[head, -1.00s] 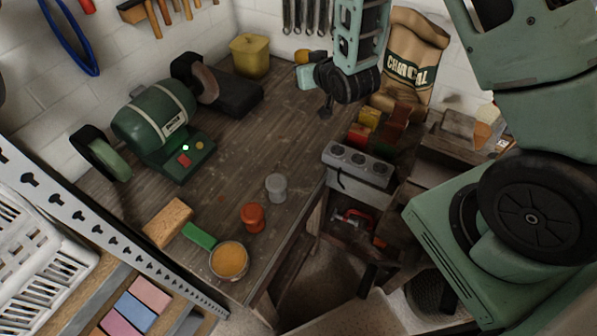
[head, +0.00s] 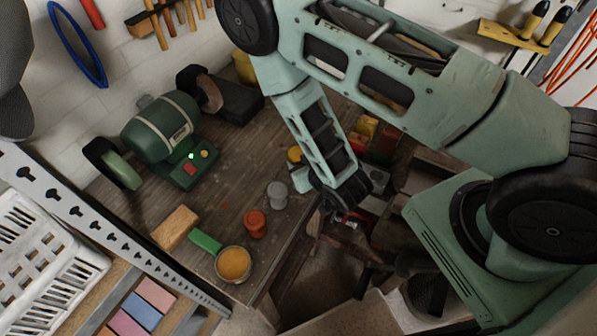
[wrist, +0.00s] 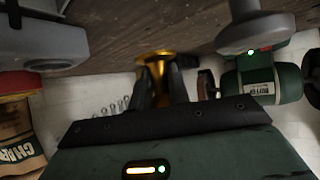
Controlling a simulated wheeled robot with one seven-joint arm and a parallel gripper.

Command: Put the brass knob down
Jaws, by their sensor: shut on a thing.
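The brass knob (wrist: 160,72) shows gold between the two dark fingers of my gripper (wrist: 160,80) in the wrist view. My gripper is shut on it. The wide end of the knob points away from the palm, towards the wooden bench top (wrist: 110,40). I cannot tell whether it touches the wood. In the head view a yellow part of the knob (head: 294,154) shows left of my forearm, over the bench's right part, beside my gripper (head: 297,168). My arm hides much of the gripper there.
A grey can (head: 277,194), an orange-red can (head: 255,224), a pan of yellow stuff (head: 233,264), a green block (head: 205,241) and a tan brick (head: 175,228) stand along the bench front. A green bench grinder (head: 160,130) is at the left. The bench middle (head: 225,185) is clear.

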